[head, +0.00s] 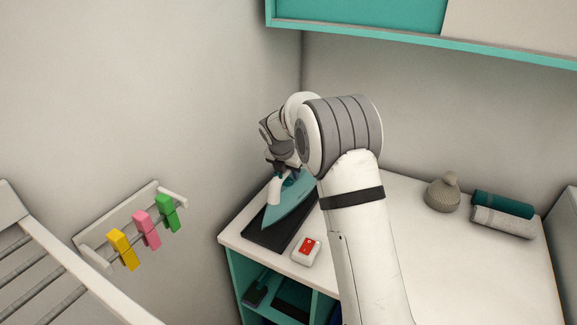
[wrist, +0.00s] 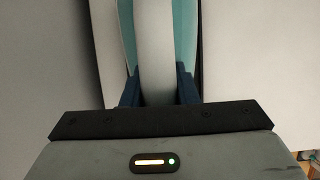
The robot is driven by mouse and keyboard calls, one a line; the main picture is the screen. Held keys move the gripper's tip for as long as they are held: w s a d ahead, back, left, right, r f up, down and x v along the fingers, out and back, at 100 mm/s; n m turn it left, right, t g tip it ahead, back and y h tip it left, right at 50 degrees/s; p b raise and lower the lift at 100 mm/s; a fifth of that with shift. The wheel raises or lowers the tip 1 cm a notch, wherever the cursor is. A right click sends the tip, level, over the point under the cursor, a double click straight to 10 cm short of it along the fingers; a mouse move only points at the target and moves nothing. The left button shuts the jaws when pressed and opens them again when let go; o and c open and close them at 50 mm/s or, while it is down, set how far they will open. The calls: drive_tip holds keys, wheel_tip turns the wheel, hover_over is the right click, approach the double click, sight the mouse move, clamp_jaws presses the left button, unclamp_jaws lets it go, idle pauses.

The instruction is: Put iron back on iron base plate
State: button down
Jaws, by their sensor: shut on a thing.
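The iron (head: 289,202) has a teal body and a white handle. It is at or just above the dark iron base plate (head: 272,236) on the white counter, tip toward the front. I cannot tell whether it fully touches the plate. My gripper (head: 283,168) comes down from above and is shut on the iron's handle. In the wrist view, the white handle of the iron (wrist: 155,55) lies between the two dark blue fingers of my gripper (wrist: 159,88). My arm hides part of the iron's right side.
A red and white small box (head: 306,251) lies on the counter (head: 393,195) right of the plate. A grey knobbed pot (head: 443,192) and rolled towels (head: 503,205) stand at the right. A rack with yellow, pink and green pegs (head: 145,230) is on the left wall. A teal cabinet hangs above.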

sight(290, 178)
drive_tip(key=shift+f, duration=1.45)
drive_tip(key=shift+f, duration=0.1)
drive_tip(key=c, duration=1.1)
unclamp_jaws()
drive_tip(key=shift+f, duration=0.1)
drive_tip(key=shift+c, duration=0.2)
